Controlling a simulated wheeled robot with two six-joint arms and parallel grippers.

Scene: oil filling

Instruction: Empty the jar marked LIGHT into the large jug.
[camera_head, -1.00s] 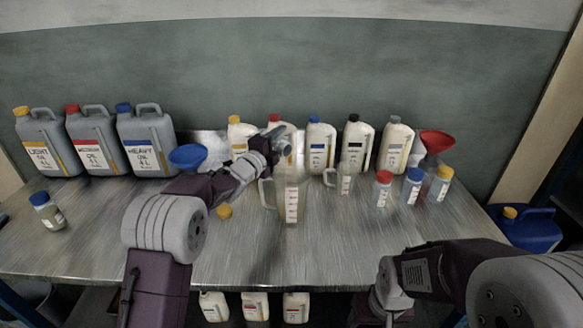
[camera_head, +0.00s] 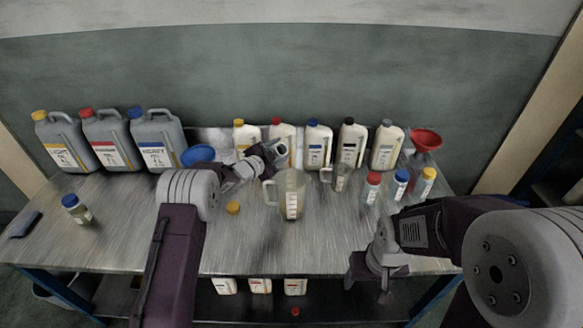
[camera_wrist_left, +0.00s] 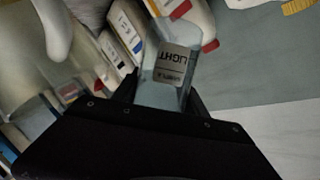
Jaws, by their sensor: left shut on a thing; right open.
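My left gripper (camera_head: 264,153) is shut on the jar marked LIGHT (camera_head: 276,152) and holds it tipped over above the large jug (camera_head: 292,190). In the left wrist view the clear jar (camera_wrist_left: 168,72) sits between the fingers, its label LIGHT upside down. Its mouth is not clearly seen, nor any oil stream. The large jug is clear, with a handle at left and a white scale, and stands upright on the table. A yellow cap (camera_head: 233,207) lies on the table left of it. My right gripper (camera_head: 378,272) is open and empty at the table's front edge.
A small jug (camera_head: 341,178) stands right of the large jug. Several bottles (camera_head: 318,145) line the back; grey canisters (camera_head: 156,140) and a blue funnel (camera_head: 198,155) stand left. Capped jars (camera_head: 400,185) and a red funnel (camera_head: 425,140) are right.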

